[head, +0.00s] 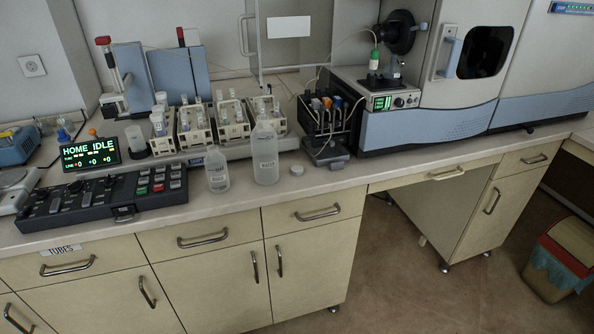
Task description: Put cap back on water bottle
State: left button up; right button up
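A tall translucent bottle (265,158) with a printed label stands upright near the counter's front edge. A shorter translucent labelled bottle (217,173) stands upright to its left. The labels are too small to read for certain, and I cannot tell clearly whether either neck is open. A small round pale piece that looks like a cap (297,170) lies on the counter to the right of the tall bottle, apart from it. Neither of my grippers is in view.
A black control panel (105,198) and a lit display (91,154) stand to the left. Racks of vials (195,127) stand behind the bottles. A small grey device (326,152) sits right of the cap. The front counter strip (335,180) is clear there.

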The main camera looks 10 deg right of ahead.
aim_at(262, 136)
jog(key=l+u, duration=0.25)
jog(key=l, duration=0.35)
jog(key=k+l+u, duration=0.1)
jog(key=l+u, duration=0.2)
jog(key=l, duration=0.25)
jog(key=i+l+u, duration=0.2)
jog(key=l, duration=0.15)
jog(key=i+l+u, duration=0.2)
jog(key=l, duration=0.15)
jog(key=l+u, duration=0.2)
jog(key=l, duration=0.15)
jog(key=i+l+u, duration=0.35)
jog(key=i+l, duration=0.1)
jog(key=l, duration=0.05)
